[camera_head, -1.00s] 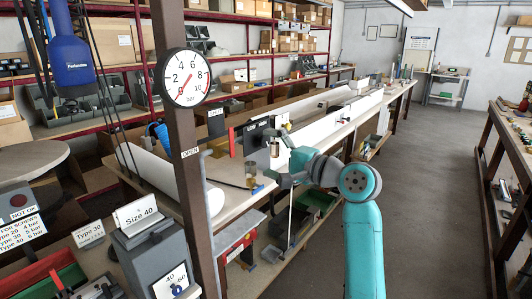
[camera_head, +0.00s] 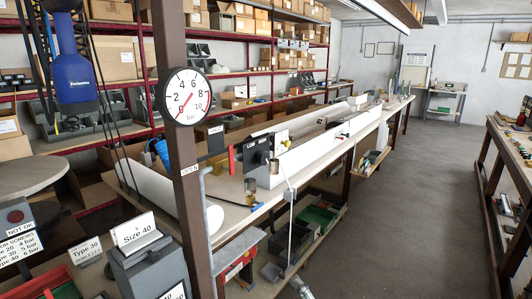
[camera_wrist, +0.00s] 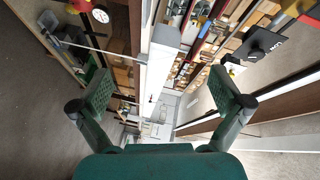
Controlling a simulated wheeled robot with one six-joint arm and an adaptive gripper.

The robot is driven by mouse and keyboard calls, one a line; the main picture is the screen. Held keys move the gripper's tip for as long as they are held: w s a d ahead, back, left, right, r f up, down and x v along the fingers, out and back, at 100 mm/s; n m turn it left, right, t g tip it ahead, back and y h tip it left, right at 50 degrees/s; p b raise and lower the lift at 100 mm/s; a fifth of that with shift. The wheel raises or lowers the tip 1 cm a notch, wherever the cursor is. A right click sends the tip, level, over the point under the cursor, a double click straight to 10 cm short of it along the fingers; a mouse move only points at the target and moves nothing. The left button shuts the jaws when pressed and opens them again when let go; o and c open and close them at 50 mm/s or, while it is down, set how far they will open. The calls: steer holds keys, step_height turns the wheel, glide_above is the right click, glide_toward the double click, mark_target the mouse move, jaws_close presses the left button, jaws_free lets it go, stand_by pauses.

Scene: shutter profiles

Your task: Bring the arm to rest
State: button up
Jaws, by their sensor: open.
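My gripper (camera_wrist: 160,76) is open in the wrist view. Its two dark green fingers stand wide apart, with nothing between them. Beyond the fingers, the wrist view looks along a long white profile and the shelving. In the head view my teal arm no longer crosses the bench. Only a small grey metallic piece shows at the bottom edge, and I cannot tell which part it is.
A long workbench (camera_head: 228,219) carries white profiles (camera_head: 312,147) and a brass-coloured cylinder (camera_head: 250,190). A brown post with a round gauge (camera_head: 187,96) stands at front left. A blue hanging tool (camera_head: 74,65) is at left. The floor (camera_head: 400,210) right of the bench is clear.

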steer(key=s+d+f+n+h, duration=0.1)
steer(key=s+d+f+h, duration=0.1)
steer(key=s+f, duration=0.45)
steer(key=s+d+f+n+h, duration=0.1)
steer(key=s+d+f+h, duration=0.15)
steer(key=s, duration=0.75)
steer(key=s+d+f+n+h, duration=0.1)
steer(key=s+d+f, duration=0.3)
steer(key=s, duration=0.5)
steer(key=s+r+n+h, duration=0.1)
steer(key=s+r+n, duration=0.2)
steer(key=s, duration=0.9)
steer(key=s+d+r+n, duration=0.1)
steer(key=s+r+n, duration=0.2)
steer(key=s, duration=0.8)
steer(key=shift+s+d+r+n+h, duration=0.2)
steer(key=shift+s+r+n+h, duration=0.15)
steer(key=shift+n, duration=0.05)
